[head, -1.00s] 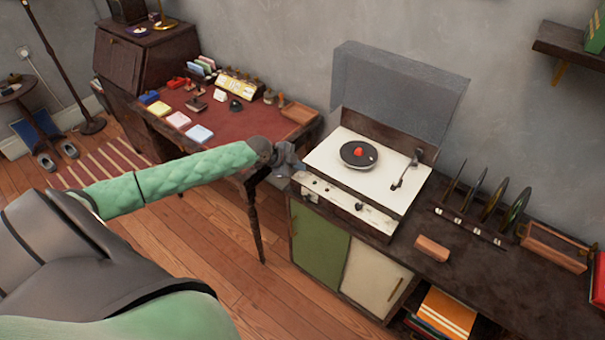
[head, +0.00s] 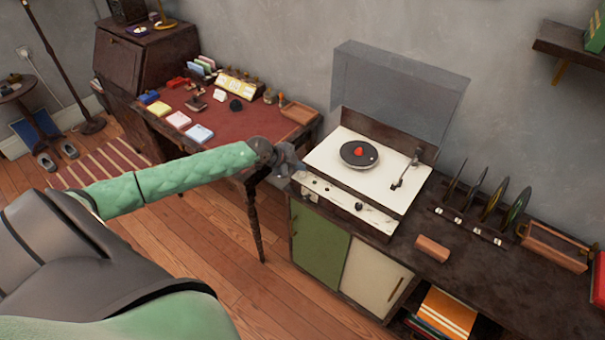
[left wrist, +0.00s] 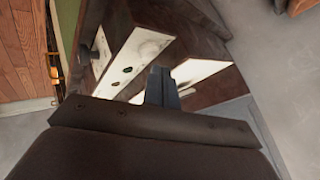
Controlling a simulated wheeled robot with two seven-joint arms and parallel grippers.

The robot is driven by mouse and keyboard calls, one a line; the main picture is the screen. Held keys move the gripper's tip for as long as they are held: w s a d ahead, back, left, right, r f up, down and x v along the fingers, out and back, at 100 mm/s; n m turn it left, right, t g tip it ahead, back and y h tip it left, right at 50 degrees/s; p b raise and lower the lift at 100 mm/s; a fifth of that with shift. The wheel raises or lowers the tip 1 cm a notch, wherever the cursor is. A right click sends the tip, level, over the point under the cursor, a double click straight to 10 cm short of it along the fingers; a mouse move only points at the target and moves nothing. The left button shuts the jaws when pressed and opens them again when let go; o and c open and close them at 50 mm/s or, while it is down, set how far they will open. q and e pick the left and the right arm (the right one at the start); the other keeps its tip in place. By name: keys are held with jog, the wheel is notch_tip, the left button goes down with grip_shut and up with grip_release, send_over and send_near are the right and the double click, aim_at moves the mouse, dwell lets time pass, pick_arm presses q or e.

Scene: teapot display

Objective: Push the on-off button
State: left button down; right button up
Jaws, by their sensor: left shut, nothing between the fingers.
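The record player (head: 335,158) stands on the cabinet with its clear lid (head: 400,95) raised. Its pale front panel (head: 335,200) carries a round knob (head: 359,206) at the right and small dark controls at the left. The left wrist view shows the panel (left wrist: 140,50) with two dark controls (left wrist: 127,69) and the larger knob (left wrist: 95,54). I cannot tell which control is the on-off button. My left gripper (head: 298,168) is shut and empty at the player's left front corner, and its closed fingers (left wrist: 161,86) point towards the player. Contact cannot be told. My right gripper is out of view.
A black record (head: 359,154) lies on the deck, beside the tonearm (head: 405,172). A brown block (head: 432,248) and a rack of records (head: 485,210) are to the right. A red-topped desk (head: 225,125) with small items stands behind my left arm.

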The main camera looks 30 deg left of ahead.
pick_arm(q)
jog(key=shift+f, duration=0.3)
jog(key=shift+f, duration=0.1)
